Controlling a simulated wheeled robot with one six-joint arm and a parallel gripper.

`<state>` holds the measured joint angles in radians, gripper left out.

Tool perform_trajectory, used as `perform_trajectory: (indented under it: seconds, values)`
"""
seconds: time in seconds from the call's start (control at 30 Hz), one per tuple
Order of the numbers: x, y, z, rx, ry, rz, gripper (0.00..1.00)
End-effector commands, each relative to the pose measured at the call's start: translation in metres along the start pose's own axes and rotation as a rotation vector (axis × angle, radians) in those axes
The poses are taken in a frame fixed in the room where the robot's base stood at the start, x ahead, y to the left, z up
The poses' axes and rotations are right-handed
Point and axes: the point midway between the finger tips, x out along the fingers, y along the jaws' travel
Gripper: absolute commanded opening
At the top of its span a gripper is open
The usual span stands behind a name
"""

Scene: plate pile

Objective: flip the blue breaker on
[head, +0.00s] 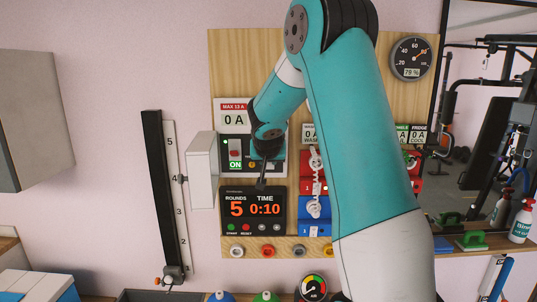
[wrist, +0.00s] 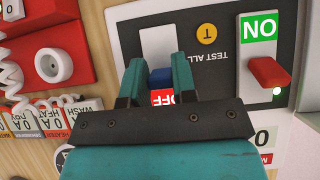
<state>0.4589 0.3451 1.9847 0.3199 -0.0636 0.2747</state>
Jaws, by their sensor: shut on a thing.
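The blue breaker (wrist: 160,77) sits on the dark panel, between the two teal fingers of my gripper (wrist: 159,70) in the wrist view. My gripper is shut on its lever. A red OFF label (wrist: 163,97) shows beside the lever, partly covered by my gripper. In the head view my wrist hides the blue breaker. The red breaker (wrist: 268,72) stands beside it with a green ON label (wrist: 258,27) and a lit green lamp; it also shows in the head view (head: 235,148).
A yellow test button (wrist: 206,34) lies near my fingers. A timer panel (head: 252,211) hangs below the breaker panel. Red socket (wrist: 52,66) units with coiled white cords are close by. A white box (head: 202,170) juts from the wall at left.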

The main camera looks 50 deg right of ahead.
Motion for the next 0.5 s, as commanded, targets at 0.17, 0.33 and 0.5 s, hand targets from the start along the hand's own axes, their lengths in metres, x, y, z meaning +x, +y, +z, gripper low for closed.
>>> perform_trajectory:
  seconds: [0.17, 0.33, 0.5]
  values:
    - [-0.0006, -0.0012, -0.0022, 0.0, -0.011, -0.004, 0.02]
    - [-0.0004, -0.0012, -0.002, 0.0, -0.01, -0.004, 0.02]
    - [-0.0005, -0.0012, -0.0021, 0.0, -0.01, -0.004, 0.32]
